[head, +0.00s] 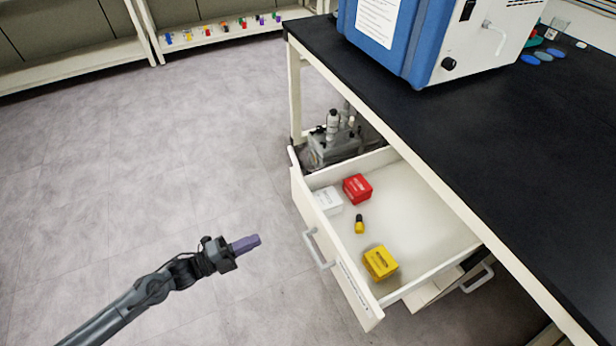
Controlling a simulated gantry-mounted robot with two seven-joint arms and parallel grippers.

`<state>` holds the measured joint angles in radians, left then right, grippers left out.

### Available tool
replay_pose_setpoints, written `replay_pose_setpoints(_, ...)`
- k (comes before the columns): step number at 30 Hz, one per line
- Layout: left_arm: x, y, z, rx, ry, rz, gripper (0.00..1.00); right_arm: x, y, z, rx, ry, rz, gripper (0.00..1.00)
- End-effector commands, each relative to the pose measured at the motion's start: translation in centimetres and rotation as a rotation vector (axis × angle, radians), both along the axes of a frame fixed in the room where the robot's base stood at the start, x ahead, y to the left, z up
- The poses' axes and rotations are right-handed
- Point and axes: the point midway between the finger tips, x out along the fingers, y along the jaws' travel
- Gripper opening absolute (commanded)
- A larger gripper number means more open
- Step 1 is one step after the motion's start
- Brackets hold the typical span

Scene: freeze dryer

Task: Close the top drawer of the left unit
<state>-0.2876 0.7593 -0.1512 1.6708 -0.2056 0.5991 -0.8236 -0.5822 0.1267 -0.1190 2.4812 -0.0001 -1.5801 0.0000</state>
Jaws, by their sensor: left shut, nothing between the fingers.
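The top drawer (333,249) is pulled out from under the black-topped bench, with its white front facing left and a grey bar handle (318,249) on it. Inside lie a red box (357,188), a white box (328,201), a yellow box (380,262) and a small yellow and black item (359,224). My left gripper (246,244) is shut and empty, its purple fingers pointing right. It is left of the drawer handle, apart from it. My right gripper is not in view.
A blue and white machine (420,40) stands on the black bench top (470,130). A grey pump (334,140) sits below, behind the drawer. A lower drawer handle (478,279) shows under the bench. The floor left of the drawer is clear.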

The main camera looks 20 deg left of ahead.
Motion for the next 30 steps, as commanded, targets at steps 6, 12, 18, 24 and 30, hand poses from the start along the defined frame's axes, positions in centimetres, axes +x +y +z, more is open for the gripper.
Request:
replay_pose_setpoints(6, 3.7, 5.7, 5.7, 0.162, -0.046, -0.004, 0.0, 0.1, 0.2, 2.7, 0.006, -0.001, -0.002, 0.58)
replay_pose_setpoints(12, 5.4, 5.5, 7.5, 0.178, -0.076, -0.006, 0.0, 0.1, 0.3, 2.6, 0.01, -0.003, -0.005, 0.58)
replay_pose_setpoints(18, 7.4, 3.8, 7.3, 0.176, -0.078, -0.005, 0.0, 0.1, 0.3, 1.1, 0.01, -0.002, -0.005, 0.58)
replay_pose_setpoints(24, 10.3, 1.3, 7.3, 0.175, -0.08, -0.005, 0.0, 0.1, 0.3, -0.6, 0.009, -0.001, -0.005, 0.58)
replay_pose_setpoints(30, 12.8, -1.0, 7.3, 0.174, -0.078, -0.005, 0.0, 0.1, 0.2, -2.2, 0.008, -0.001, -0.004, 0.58)
